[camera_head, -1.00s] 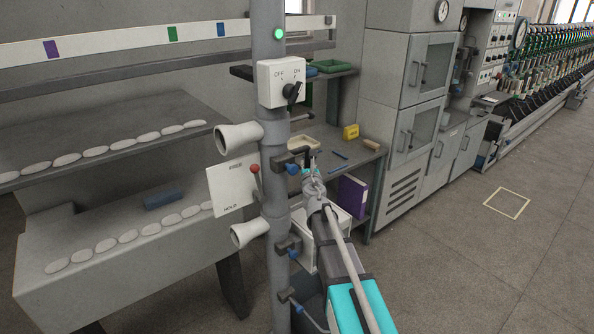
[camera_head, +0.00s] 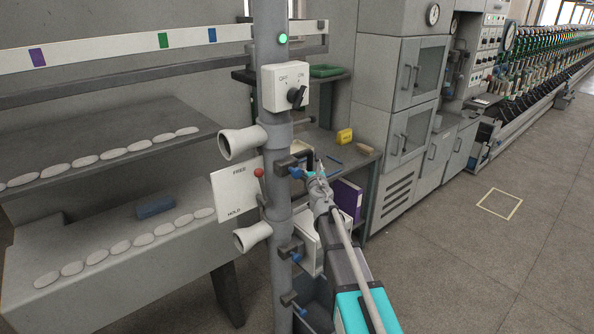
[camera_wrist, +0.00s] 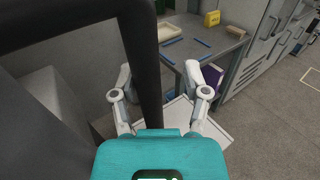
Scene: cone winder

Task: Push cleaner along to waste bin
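No thing in view is clearly the cleaner or the waste bin. A long blue block (camera_head: 155,207) lies on the lower left shelf behind a row of white discs. A white box (camera_head: 306,243) stands low behind the post; its use cannot be told. My gripper (camera_head: 314,168) is just right of the post, beside its upper blue-knobbed clamp. In the wrist view, my gripper's fingers (camera_wrist: 157,74) are spread apart. A dark bent bar (camera_wrist: 146,65) runs down between them in the picture; contact cannot be told.
The grey post (camera_head: 278,170) carries a switch box (camera_head: 285,88), a FREE/HOLD plate (camera_head: 238,192) and two white horns. Open floor lies at the right.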

